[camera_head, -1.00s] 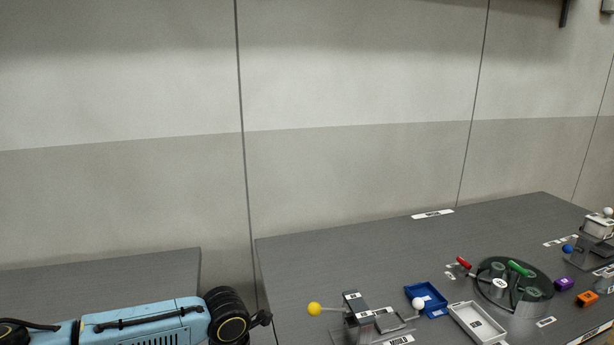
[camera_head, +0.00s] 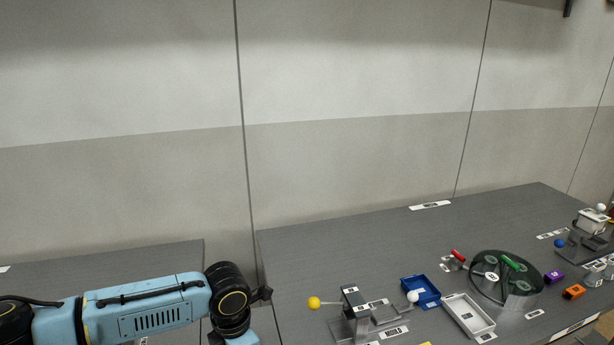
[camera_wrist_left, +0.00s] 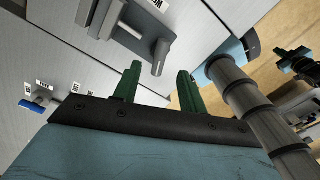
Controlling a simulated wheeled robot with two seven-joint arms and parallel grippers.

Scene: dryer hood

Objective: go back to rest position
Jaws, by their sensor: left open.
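My left arm (camera_head: 150,310) comes in from the left in the head view, bent at a black joint, over the near edge of the left table. Its gripper is below the frame there. In the left wrist view my left gripper (camera_wrist_left: 157,85) shows two green fingers, apart and with nothing between them. Beyond the fingers is a grey fixture with a post (camera_wrist_left: 160,58) on a grey panelled surface.
The right table (camera_head: 350,245) holds a yellow-knobbed lever device (camera_head: 355,308), a blue tray (camera_head: 421,291), a white tray (camera_head: 468,315), a round dark turntable (camera_head: 505,280), and purple (camera_head: 553,277) and orange (camera_head: 573,291) blocks. The left table (camera_head: 100,265) is mostly bare.

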